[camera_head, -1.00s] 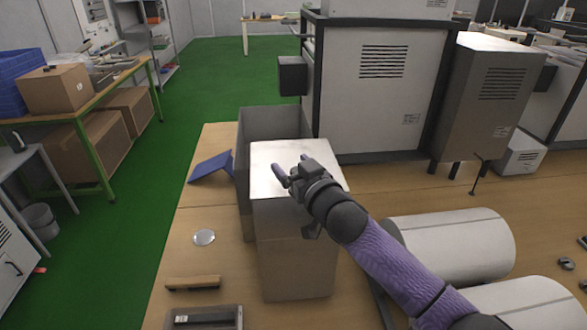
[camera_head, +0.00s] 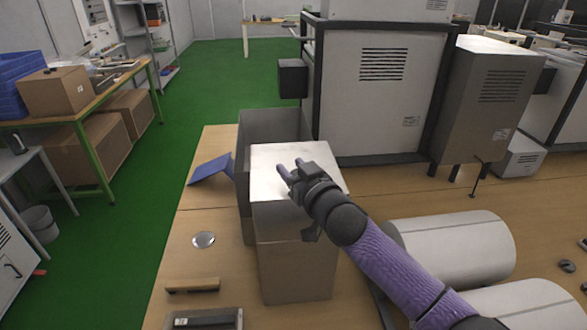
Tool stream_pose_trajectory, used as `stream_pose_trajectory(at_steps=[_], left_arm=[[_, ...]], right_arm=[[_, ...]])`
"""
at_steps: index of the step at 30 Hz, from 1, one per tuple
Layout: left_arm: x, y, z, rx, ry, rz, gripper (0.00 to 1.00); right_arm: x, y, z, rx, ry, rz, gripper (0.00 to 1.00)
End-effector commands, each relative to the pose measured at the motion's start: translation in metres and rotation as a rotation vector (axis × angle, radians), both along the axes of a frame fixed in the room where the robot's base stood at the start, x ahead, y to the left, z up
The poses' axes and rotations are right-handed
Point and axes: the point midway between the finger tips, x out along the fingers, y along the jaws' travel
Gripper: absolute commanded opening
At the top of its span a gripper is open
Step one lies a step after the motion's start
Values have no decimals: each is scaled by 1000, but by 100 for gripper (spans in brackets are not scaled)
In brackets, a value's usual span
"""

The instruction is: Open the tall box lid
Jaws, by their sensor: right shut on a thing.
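The tall box (camera_head: 294,273) stands upright on the wooden table, grey-beige with a seam around it below its top part. Its lid (camera_head: 262,168) has a pale, shiny top and is level, sitting on the box. My right gripper (camera_head: 290,172) comes in from the lower right and is over the lid's top, with its fingers close together and shut on the lid. The exact spot they grip is hard to make out. The gripper and wrist hide part of the lid's top and right side. My left gripper is not in view.
An open grey container (camera_head: 271,125) stands right behind the box. A blue angled piece (camera_head: 211,169), a round silver disc (camera_head: 204,240) and a wooden bar (camera_head: 193,285) lie to the left. White cylinders (camera_head: 453,247) lie at right. A large grey cabinet (camera_head: 375,95) stands behind.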

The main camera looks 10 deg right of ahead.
Motion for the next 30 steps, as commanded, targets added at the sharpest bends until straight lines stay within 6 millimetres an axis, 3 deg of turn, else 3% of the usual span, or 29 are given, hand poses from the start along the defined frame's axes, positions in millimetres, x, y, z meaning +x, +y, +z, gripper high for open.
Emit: stream_pose_trajectory(at_steps=[12, 26, 30], left_arm=[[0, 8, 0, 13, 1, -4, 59], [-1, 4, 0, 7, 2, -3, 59], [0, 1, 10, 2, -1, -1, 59]], right_arm=[[0, 0, -1, -1, 2, -1, 0], [0, 0, -1, -1, 2, -1, 0], [0, 0, 5, -1, 17, -1, 0]])
